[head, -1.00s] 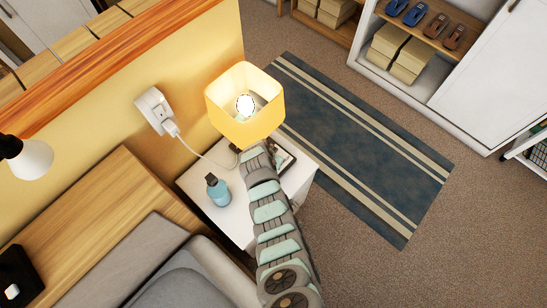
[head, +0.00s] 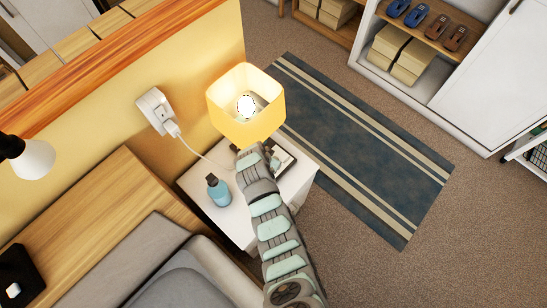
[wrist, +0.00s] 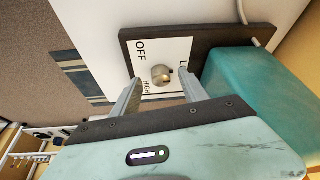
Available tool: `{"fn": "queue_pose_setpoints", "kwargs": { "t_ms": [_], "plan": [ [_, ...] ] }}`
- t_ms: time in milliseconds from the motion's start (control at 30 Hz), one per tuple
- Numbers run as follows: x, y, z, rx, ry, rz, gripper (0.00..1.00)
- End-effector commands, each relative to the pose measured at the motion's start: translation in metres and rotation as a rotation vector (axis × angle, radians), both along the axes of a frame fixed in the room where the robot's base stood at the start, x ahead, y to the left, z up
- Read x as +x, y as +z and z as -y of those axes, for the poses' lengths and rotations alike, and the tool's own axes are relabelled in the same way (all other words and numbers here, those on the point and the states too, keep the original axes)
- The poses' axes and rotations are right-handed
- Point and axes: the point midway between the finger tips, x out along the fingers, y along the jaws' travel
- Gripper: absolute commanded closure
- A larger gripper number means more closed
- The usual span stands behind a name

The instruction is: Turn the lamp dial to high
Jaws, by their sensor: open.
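The lamp (head: 246,108) stands on the white nightstand with its yellow shade lit and bulb glowing. In the wrist view its round metal dial (wrist: 161,75) sits on a white label plate (wrist: 143,52) in a dark base (wrist: 127,42). OFF and HIGH are readable; a third label is partly hidden by the right finger. The dial's pointer is too small to read. My gripper (wrist: 160,80) is open, with a finger on either side of the dial; I cannot tell whether they touch it. In the head view the arm and shade hide the dial.
A blue bottle (head: 218,190) stands on the nightstand (head: 237,222) left of my arm. A teal block (wrist: 250,90) is close to the right finger. A white cord runs to a wall plug (head: 157,111). The bed lies at lower left; floor and rug (head: 365,150) are clear at right.

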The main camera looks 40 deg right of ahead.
Motion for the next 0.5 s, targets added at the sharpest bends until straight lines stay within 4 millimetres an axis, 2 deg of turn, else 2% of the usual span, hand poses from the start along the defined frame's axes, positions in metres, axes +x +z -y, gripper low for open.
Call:
{"fn": "queue_pose_setpoints", "kwargs": {
  "t_ms": [300,500],
  "plan": [
    [-0.017,-0.002,-0.066,0.001,0.004,0.000,0.48],
    [-0.025,-0.002,-0.093,0.001,0.002,-0.003,0.48]
  ]
}}
